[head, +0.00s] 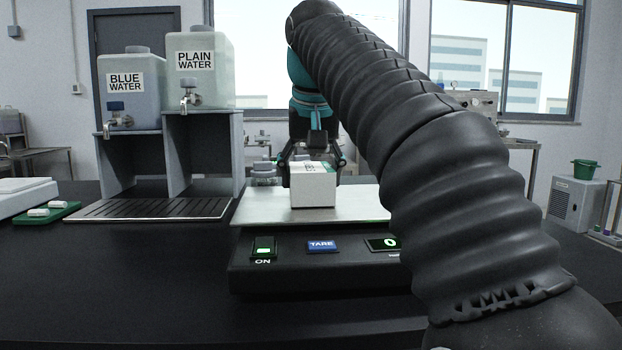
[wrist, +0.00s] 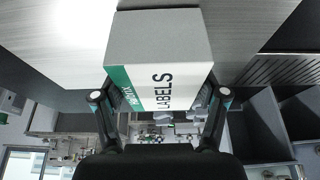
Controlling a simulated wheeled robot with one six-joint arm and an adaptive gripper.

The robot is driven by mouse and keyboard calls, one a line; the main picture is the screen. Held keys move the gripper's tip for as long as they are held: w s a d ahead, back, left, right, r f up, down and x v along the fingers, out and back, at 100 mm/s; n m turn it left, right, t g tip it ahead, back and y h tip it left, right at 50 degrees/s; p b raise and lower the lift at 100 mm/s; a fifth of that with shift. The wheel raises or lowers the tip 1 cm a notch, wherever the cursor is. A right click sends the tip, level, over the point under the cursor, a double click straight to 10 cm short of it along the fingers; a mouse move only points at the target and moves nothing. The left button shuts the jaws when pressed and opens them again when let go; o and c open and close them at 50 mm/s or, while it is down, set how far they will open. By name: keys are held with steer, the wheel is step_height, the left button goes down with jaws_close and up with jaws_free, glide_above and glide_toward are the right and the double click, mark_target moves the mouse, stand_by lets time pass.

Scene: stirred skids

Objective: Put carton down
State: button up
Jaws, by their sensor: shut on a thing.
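The carton (head: 313,187) is a small white box with a green stripe and a label on top. It is at the metal pan of the scale (head: 262,207) in the head view; whether its base touches the pan I cannot tell for sure. My gripper (head: 312,165) reaches from behind and is shut on the carton, one finger on each side, as the wrist view also shows (wrist: 160,105). The scale's front has a lit ON switch, a blue TARE button and a partly hidden display reading 0.
Blue water (head: 132,92) and plain water (head: 200,70) tanks stand on grey stands at the left, above a drip grate (head: 150,208). A green tray (head: 47,212) with white pieces lies far left. Small jars (head: 264,172) stand behind the scale. The dark counter in front is clear.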

steer(key=o, duration=1.4)
steer(key=shift+c, duration=0.2)
steer(key=p+v, duration=0.3)
steer(key=v, duration=0.4)
steer(key=shift+s+r, duration=0.1)
steer(key=shift+r, duration=0.25)
